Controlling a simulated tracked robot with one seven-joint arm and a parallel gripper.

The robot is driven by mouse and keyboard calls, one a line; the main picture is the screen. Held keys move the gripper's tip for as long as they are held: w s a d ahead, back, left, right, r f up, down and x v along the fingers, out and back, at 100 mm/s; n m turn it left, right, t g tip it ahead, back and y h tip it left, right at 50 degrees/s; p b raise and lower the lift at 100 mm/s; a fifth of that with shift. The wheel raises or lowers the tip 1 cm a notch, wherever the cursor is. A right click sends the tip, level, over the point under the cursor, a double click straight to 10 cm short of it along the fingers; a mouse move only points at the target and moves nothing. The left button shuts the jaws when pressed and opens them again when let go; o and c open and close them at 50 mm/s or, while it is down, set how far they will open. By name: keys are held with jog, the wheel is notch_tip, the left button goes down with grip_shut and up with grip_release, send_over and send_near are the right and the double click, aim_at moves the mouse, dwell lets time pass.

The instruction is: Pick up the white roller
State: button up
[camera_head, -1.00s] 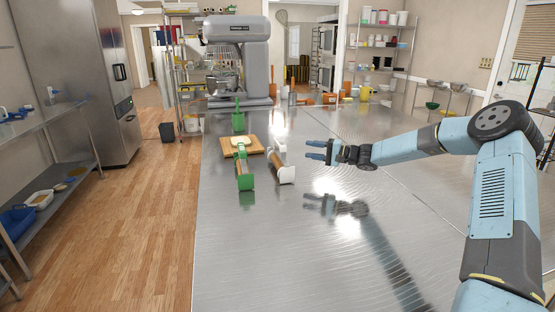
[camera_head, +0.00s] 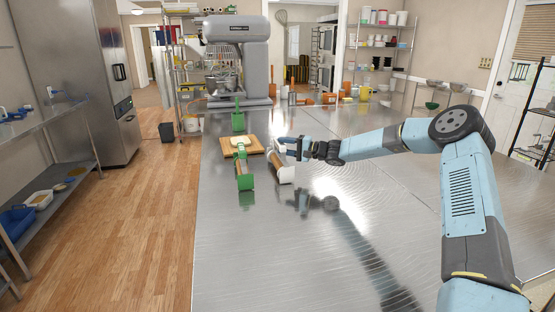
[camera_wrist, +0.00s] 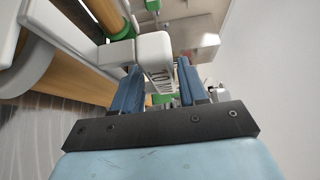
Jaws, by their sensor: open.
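The white roller (camera_head: 284,174) lies on the steel table, with white ends and a brown barrel. It also shows in the wrist view, with its wooden barrel (camera_wrist: 75,75) at the left. My gripper (camera_head: 284,146) is at the roller's far end, its blue fingers pointing left. In the wrist view my gripper (camera_wrist: 160,80) is open, and a white end part of the roller (camera_wrist: 155,55) stands between the two fingers. I cannot tell whether either finger touches it.
A large grey mixer (camera_head: 238,60) stands at the back. The table's right and front are clear.

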jog(key=shift+x, duration=1.1)
jog(key=c, duration=0.7)
jog(key=shift+r, duration=0.1)
